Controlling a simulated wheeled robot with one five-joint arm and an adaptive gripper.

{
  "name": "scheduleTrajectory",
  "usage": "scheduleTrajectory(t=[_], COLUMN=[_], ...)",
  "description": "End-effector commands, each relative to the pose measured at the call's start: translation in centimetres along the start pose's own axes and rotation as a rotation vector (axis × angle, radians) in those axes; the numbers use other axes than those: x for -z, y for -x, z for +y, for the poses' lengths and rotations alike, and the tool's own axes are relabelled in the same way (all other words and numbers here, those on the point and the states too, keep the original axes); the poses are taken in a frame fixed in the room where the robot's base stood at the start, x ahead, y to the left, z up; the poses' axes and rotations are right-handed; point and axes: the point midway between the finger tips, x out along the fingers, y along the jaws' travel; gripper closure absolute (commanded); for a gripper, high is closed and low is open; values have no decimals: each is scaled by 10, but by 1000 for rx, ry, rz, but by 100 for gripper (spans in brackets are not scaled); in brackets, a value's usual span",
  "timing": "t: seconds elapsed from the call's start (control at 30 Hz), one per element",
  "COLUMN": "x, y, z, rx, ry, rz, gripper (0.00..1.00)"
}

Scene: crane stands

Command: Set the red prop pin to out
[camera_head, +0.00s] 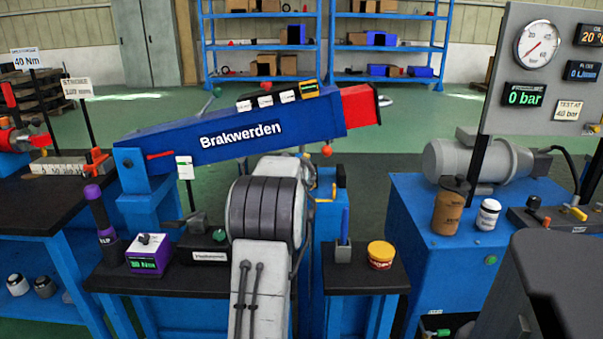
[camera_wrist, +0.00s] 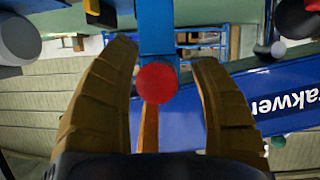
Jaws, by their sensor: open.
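In the wrist view a round red knob (camera_wrist: 156,82), which looks like the end of the red prop pin, shows between the fingers of my gripper (camera_wrist: 165,52). The tan fingers are open, one on each side of the knob, with a gap on both sides. A blue post (camera_wrist: 157,30) is beyond it and an orange bar (camera_wrist: 149,130) shows below it. In the head view my arm hides most of my gripper. A red ball (camera_head: 327,150) shows there just under the blue boom (camera_head: 215,140). I cannot tell whether the pin is in or out.
The boom also fills the right of the wrist view (camera_wrist: 285,98). A black-topped stand with a yellow-lidded tub (camera_head: 381,255) is right of my arm. A purple box (camera_head: 148,256) sits left. A blue bench with a pump motor (camera_head: 476,160) and gauge panel stands at right.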

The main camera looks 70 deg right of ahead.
Motion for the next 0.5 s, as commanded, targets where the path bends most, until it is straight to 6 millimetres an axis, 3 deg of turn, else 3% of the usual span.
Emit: scheduleTrajectory(t=[0.37, 0.5], x=[0, 0], y=[-2, -2], z=[0, 0], rx=[0, 0], ry=[0, 0], rz=[0, 0], gripper=[42, 55])
